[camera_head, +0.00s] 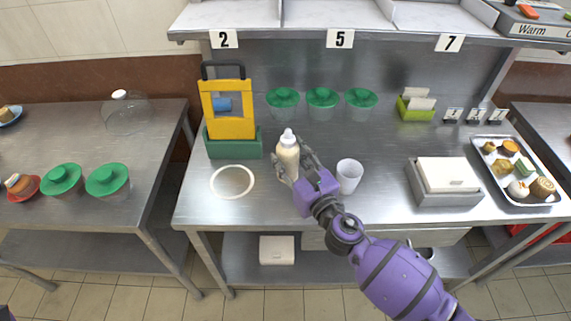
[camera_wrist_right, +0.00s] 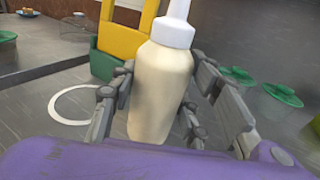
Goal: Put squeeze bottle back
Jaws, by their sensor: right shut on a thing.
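The squeeze bottle (camera_head: 288,155) is cream-coloured with a white nozzle cap and stands upright over the middle table. My right gripper (camera_head: 291,172) is shut on it, with fingers on both sides of its body. In the right wrist view the bottle (camera_wrist_right: 160,85) fills the middle between the fingers of the gripper (camera_wrist_right: 158,105). I cannot tell whether its base touches the table. A white ring (camera_head: 233,181) lies flat on the table to the left of the bottle; it also shows in the wrist view (camera_wrist_right: 55,105). My left gripper is not in view.
A yellow holder in a green base (camera_head: 234,142) stands behind the ring. A white cup (camera_head: 349,176) stands close to the right of my gripper. Green-lidded containers (camera_head: 322,98) line the back. A grey box (camera_head: 445,199) and a food tray (camera_head: 518,192) are at right.

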